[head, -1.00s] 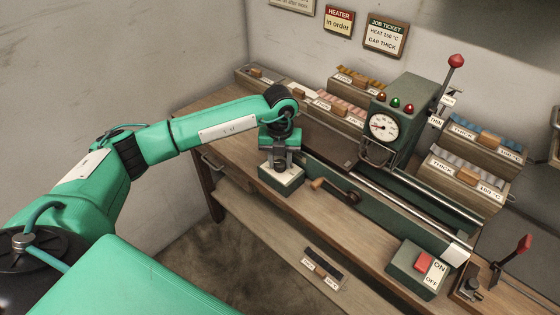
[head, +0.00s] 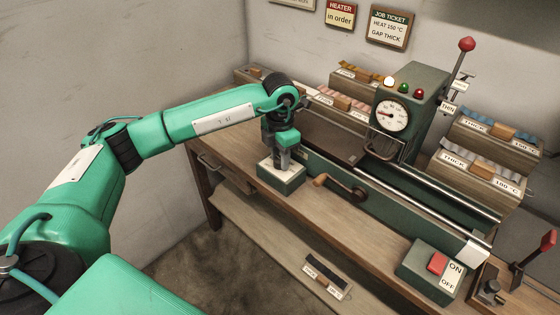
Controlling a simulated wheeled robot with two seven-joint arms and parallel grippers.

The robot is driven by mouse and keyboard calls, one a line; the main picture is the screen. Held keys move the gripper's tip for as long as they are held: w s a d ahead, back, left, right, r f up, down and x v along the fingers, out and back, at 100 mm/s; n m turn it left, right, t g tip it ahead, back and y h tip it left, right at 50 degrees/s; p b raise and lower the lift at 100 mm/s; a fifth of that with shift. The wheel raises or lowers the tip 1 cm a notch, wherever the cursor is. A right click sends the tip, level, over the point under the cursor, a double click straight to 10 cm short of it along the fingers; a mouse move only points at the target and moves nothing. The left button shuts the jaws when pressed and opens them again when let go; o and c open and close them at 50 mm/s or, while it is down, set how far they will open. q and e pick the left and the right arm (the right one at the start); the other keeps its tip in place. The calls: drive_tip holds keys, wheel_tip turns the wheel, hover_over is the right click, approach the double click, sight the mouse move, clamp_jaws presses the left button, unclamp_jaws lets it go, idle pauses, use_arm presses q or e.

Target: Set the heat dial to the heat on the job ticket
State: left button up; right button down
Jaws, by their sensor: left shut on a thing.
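The job ticket (head: 390,26) on the back wall reads heat 150 °C, gap thick. The heat dial's box (head: 281,182), dark green with a pale top, stands on the bench at the left end of the machine. My left gripper (head: 282,163) points straight down over the middle of this top and is shut on the dial's knob. The gripper hides the knob and most of the scale, so the setting cannot be read. A round gauge (head: 391,115) with a needle is on the machine's green housing. My right gripper is not in view.
A crank (head: 340,187) is just right of the dial box. Three lamps, the left one (head: 389,81) bright white, sit above the gauge. A red on/off switch (head: 438,262) is at the front right. Labelled tape boxes (head: 497,128) stand behind. A heater sign (head: 340,15) reads in order.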

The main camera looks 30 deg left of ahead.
use_arm(q)
drive_tip(key=m+b, duration=0.3)
drive_tip(key=m, duration=0.2)
drive_tip(key=shift+m, duration=0.3)
drive_tip(key=m+b, duration=0.4)
drive_tip(key=m, duration=0.6)
drive_tip(key=shift+m+b, duration=0.4)
drive_tip(key=shift+r+m+b, duration=0.1)
drive_tip(key=shift+m+b, duration=0.45)
drive_tip(key=shift+m, duration=1.25)
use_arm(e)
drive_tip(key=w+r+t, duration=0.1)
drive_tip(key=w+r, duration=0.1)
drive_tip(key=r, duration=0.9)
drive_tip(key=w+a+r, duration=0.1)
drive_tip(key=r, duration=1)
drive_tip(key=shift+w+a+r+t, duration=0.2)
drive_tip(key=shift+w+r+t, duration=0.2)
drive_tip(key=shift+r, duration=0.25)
use_arm(q)
drive_tip(key=o, duration=1)
drive_tip(key=shift+c, duration=0.2)
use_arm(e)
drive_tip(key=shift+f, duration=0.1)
